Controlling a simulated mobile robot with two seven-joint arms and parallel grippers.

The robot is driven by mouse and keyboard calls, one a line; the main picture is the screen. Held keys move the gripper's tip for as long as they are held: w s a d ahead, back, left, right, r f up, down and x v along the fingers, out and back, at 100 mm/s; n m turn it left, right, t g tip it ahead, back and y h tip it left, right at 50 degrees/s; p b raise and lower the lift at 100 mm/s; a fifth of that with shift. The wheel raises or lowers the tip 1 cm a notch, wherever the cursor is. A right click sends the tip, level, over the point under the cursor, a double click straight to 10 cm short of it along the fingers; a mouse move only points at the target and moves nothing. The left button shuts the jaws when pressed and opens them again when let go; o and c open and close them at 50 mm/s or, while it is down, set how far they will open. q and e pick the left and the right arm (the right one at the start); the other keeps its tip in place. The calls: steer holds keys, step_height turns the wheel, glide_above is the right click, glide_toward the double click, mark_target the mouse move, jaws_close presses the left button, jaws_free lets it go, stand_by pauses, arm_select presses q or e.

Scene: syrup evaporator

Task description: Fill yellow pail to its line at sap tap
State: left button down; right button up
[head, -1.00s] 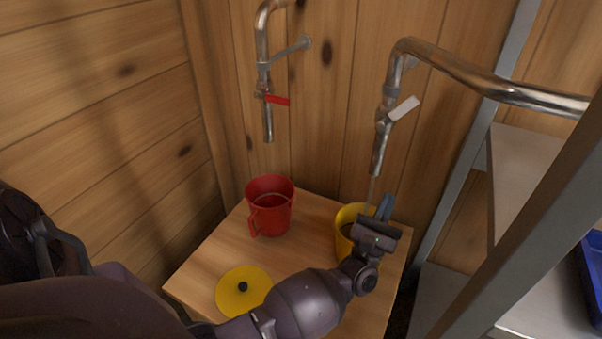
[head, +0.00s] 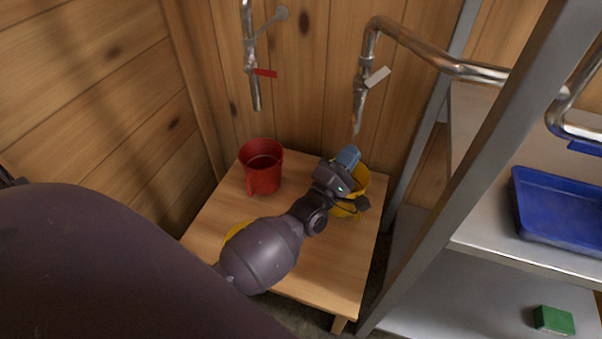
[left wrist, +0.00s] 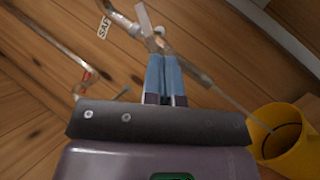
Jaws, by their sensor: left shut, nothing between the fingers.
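The yellow pail (head: 361,184) stands on the small wooden table under the white-lever tap (head: 359,98), partly hidden by my left gripper (head: 348,158). In the left wrist view the pail (left wrist: 297,151) shows at lower right, with a dark line around its inside wall. A thin stream runs from the tap to the pail there. The tap's white lever (head: 377,77) slants up to the right. My left gripper's blue fingers (left wrist: 164,78) are shut and empty, above the pail and below the tap. My right gripper is not in view.
A red pail (head: 262,170) stands on the table (head: 213,215) below a red-lever tap (head: 252,72). A yellow lid (head: 236,230) is mostly hidden behind my arm. At right, a metal shelf post (head: 470,165) stands beside shelves with a blue tray (head: 560,242) and green block (head: 553,320).

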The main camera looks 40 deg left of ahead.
arm_select(q)
steer(key=s+a+r+m+g+p, duration=0.1)
steer(key=s+a+m+g+p, duration=0.1)
steer(key=s+m+g+p, duration=0.3)
steer(key=shift+s+a+r+m+p, duration=0.2)
steer(key=shift+s+m+p, duration=1.4)
steer(key=shift+s+m, duration=2.05)
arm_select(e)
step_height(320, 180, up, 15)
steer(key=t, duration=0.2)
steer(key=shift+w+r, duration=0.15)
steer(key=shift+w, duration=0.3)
arm_select(q)
steer(key=shift+s+n, duration=0.2)
steer(key=shift+n, duration=0.05)
stand_by(2.3)
